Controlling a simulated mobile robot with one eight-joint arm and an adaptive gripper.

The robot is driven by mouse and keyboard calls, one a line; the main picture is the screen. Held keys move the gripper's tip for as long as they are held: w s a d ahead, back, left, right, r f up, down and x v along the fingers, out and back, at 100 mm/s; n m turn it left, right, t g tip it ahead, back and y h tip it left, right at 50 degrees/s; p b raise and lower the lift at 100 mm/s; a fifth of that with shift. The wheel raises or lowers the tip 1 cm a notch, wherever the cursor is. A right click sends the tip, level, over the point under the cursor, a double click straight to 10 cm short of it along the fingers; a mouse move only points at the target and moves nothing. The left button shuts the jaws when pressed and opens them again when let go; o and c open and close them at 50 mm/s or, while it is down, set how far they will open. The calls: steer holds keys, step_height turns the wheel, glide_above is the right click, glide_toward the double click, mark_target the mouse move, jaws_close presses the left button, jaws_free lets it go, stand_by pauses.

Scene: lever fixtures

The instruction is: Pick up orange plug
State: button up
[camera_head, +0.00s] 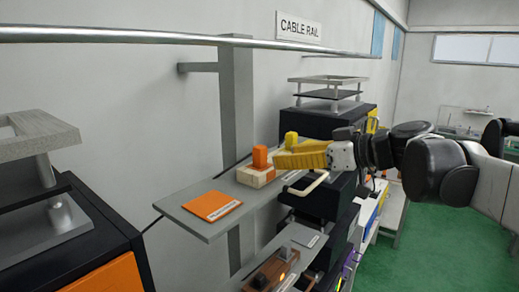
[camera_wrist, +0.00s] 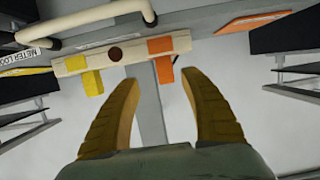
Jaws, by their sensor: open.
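The orange plug (camera_head: 260,157) stands upright in a pale wooden block (camera_head: 258,181) on the grey shelf. In the wrist view the orange plug (camera_wrist: 164,64) sits at the right part of the block (camera_wrist: 120,44), beyond and between the fingertips. A yellow plug (camera_head: 291,139) stands in the same block; it shows at the left in the wrist view (camera_wrist: 91,78). A dark round hole (camera_wrist: 115,54) lies between the plugs. My gripper (camera_head: 277,160), with yellow fingers, is open and empty close to the orange plug. The wrist view shows a gap between fingertips (camera_wrist: 160,80) and plug.
An orange labelled plate (camera_head: 211,205) lies on the shelf's left part. A cream bar handle (camera_head: 308,184) sticks out at the shelf's right. Black fixtures (camera_head: 333,122) stand behind and below. A metal rail (camera_head: 150,37) runs above. Green floor (camera_head: 430,250) is clear at right.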

mark_target(264, 157)
steer(key=x, duration=0.2)
steer(key=p+x, duration=0.1)
steer(key=x, duration=0.2)
steer(key=p+x, duration=0.1)
steer(key=x, duration=0.1)
steer(key=shift+s+a+r, duration=0.15)
steer(key=shift+s+a, duration=0.05)
steer(key=shift+a, duration=0.4)
steer(key=shift+w+a+f, duration=0.25)
steer(key=shift+w, duration=0.15)
steer(key=shift+s+d, duration=0.1)
steer(key=shift+s, duration=0.05)
steer(key=shift+c, duration=0.8)
jaws_close()
